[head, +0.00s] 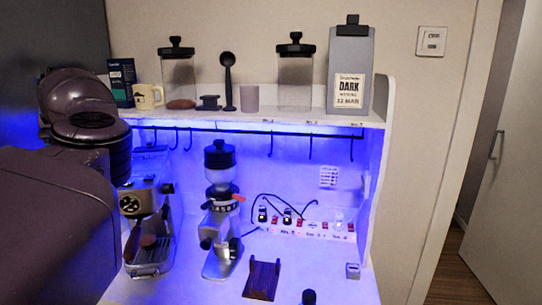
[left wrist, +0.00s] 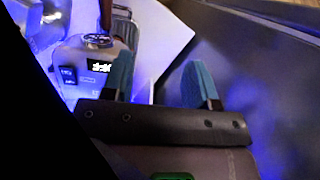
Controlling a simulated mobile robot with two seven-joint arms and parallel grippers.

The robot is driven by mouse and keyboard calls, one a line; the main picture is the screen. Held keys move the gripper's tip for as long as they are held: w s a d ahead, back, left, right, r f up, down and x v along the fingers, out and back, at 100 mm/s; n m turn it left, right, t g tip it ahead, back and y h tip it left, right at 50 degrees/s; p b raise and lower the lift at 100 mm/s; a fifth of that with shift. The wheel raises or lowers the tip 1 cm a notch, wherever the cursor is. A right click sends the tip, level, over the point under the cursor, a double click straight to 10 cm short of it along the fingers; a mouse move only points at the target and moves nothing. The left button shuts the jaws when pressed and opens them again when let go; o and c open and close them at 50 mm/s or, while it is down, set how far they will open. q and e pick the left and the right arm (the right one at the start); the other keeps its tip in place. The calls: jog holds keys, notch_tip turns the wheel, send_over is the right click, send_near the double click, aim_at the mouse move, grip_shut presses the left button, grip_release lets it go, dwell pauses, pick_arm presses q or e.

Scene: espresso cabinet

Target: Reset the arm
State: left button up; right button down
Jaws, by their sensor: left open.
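My left gripper (left wrist: 160,78) shows in the left wrist view with its two blue fingers spread apart and nothing between them. My left arm fills the left side of the head view, and its gripper cannot be made out there. In the left wrist view a pale machine with a small lit display (left wrist: 100,66) is beside the left finger, which overlaps it in the picture; I cannot tell if they touch. My right gripper is in neither view.
The head view shows an espresso machine (head: 148,255) partly behind my arm, a grinder (head: 221,215) and a dark wooden stand (head: 262,279) on the counter. The shelf (head: 225,116) above holds jars, a mug (head: 147,97) and a coffee bag (head: 348,70). Counter right of the stand is mostly clear.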

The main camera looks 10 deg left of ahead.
pick_arm(q)
jog(key=s+a+f+n+y, duration=0.2)
jog(key=s+a+f+y, duration=0.2)
jog(key=s+a+f, duration=0.45)
jog(key=s+a+f+n+y, duration=0.35)
jog(key=s+f, duration=0.25)
jog(key=f, duration=0.5)
jog(key=s+d+f+m+t, duration=0.3)
jog(key=s+d+f, duration=0.1)
jog(key=d+f, duration=0.35)
jog(key=s+d+f+m+t, duration=0.2)
jog(key=s+d+f+m, duration=0.3)
jog(key=d, duration=0.4)
jog(key=s+d+f+m+t+h, duration=0.1)
jog(key=s+d+f+h, duration=0.2)
jog(key=s+d, duration=0.6)
jog(key=s+d+f+m+t+h, duration=0.1)
jog(key=s+d+f+h, duration=0.25)
jog(key=d, duration=0.85)
jog(key=w+f+t+b, duration=0.1)
jog(key=w+f+t, duration=0.2)
jog(key=f, duration=0.3)
jog(key=w+f+t+b, duration=0.2)
jog(key=w+f+t, duration=0.2)
jog(key=f, duration=0.2)
jog(key=shift+f+t, duration=0.3)
jog(key=shift+f, duration=0.1)
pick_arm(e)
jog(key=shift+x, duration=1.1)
